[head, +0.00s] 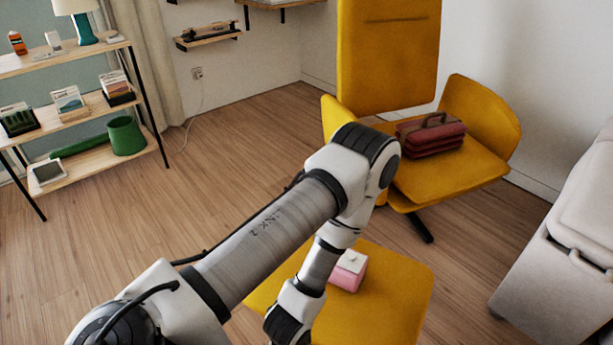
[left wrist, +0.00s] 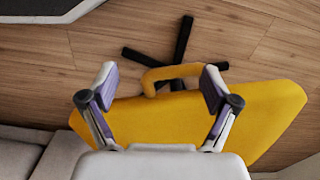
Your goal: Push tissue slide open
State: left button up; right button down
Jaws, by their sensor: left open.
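A small pink tissue box (head: 347,278) with a white top sits on the yellow footstool (head: 395,300) in the head view. My left arm comes in from the left and its wrist reaches down just left of the box, covering part of the footstool. My left gripper (left wrist: 160,79) shows in the left wrist view with its two fingers spread wide and nothing between them. Its fingers are outside the head view. The tissue box does not show in the left wrist view. My right gripper is not in view.
A yellow chair (head: 455,178) with a dark red bag (head: 430,136) stands behind the footstool. A light grey piece of furniture (head: 560,265) is at the right. A shelf unit (head: 90,110) stands at the far left. Wooden floor (head: 230,150) lies open between them.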

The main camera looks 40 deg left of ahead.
aim_at(351, 261)
jog(key=j+u, duration=0.15)
jog(key=u, duration=0.25)
jog(key=j+u, duration=0.15)
jog(key=u, duration=0.25)
jog(key=k+j+u, duration=0.15)
jog(key=j, duration=0.35)
jog(key=i, duration=0.05)
